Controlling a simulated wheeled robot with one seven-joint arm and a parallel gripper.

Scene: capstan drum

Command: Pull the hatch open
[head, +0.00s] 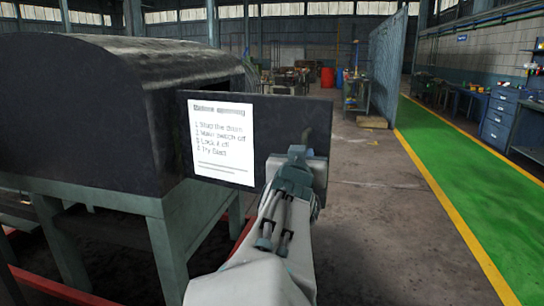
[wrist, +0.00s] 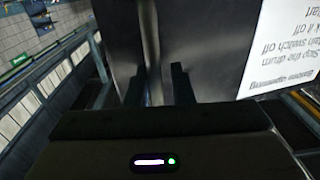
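The hatch (head: 262,112) is a dark flat panel with a white printed notice (head: 222,140) on its face. It stands out from the dark, round-topped housing (head: 110,100), and its right part reaches past the housing. My gripper (head: 308,150) is at the hatch's right part in the head view, with its fingertips hidden by my wrist. In the wrist view, the two dark fingers (wrist: 158,88) stand close on either side of an upright metal handle (wrist: 151,50) on the hatch (wrist: 205,50). They appear shut on it.
The housing rests on a grey-green metal frame (head: 160,215) with red rails low at the left. Bare concrete floor (head: 385,220) is free to the right, then a green walkway (head: 470,190) with yellow edges. Blue drawers (head: 500,120) stand by the right wall.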

